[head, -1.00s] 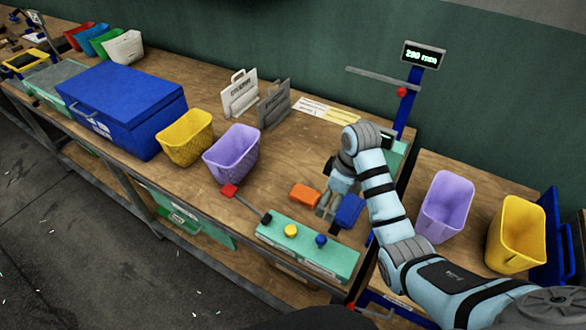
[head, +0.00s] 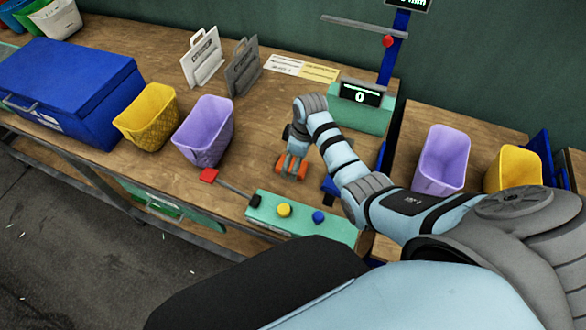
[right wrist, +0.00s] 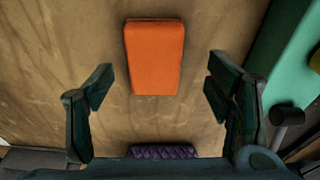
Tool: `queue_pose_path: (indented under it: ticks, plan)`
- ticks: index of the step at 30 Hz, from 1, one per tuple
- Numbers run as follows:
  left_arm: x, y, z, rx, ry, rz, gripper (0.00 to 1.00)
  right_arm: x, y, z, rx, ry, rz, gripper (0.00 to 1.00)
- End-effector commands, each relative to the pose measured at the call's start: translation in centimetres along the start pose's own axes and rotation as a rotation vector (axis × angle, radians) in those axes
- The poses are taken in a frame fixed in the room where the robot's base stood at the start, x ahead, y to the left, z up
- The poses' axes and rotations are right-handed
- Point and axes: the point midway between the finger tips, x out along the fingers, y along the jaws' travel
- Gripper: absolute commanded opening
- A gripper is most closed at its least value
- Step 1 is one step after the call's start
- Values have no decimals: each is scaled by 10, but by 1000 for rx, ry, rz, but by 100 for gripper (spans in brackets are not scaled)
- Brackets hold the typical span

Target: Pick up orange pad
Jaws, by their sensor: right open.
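The orange pad (right wrist: 154,57) lies flat on the wooden bench. In the right wrist view it shows whole, up from the gap between my fingertips, with bare wood on both sides. In the head view only parts of the orange pad (head: 282,165) show around my right gripper (head: 292,165), which is over it and points down. My right gripper is also in the right wrist view (right wrist: 158,92), with its fingers wide apart and nothing between them touching. My left gripper is not in view.
A green control box (head: 300,220) with yellow and blue buttons stands at the bench's front edge. A red-ended lever (head: 209,176) and a purple bin (head: 204,131) are left of the gripper. A green display unit (head: 362,111) stands behind.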

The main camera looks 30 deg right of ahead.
Motion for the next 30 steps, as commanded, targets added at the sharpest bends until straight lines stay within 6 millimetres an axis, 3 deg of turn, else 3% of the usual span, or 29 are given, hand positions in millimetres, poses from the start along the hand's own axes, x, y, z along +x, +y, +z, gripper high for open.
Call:
queue_pose_path:
  ticks: [3, 10, 11, 18, 30]
  plan:
    - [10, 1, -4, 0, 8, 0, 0, 25, 0, 0, 2, -3, -2, 73]
    - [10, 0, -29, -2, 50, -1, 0, 29, 0, 0, 2, -2, 0, 73]
    - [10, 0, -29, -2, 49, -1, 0, 29, 0, 0, 2, -2, 0, 72]
    - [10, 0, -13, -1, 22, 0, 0, 28, 0, 0, 2, -2, -1, 35]
    - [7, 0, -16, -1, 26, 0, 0, 22, 0, 0, 2, -2, -1, 32]
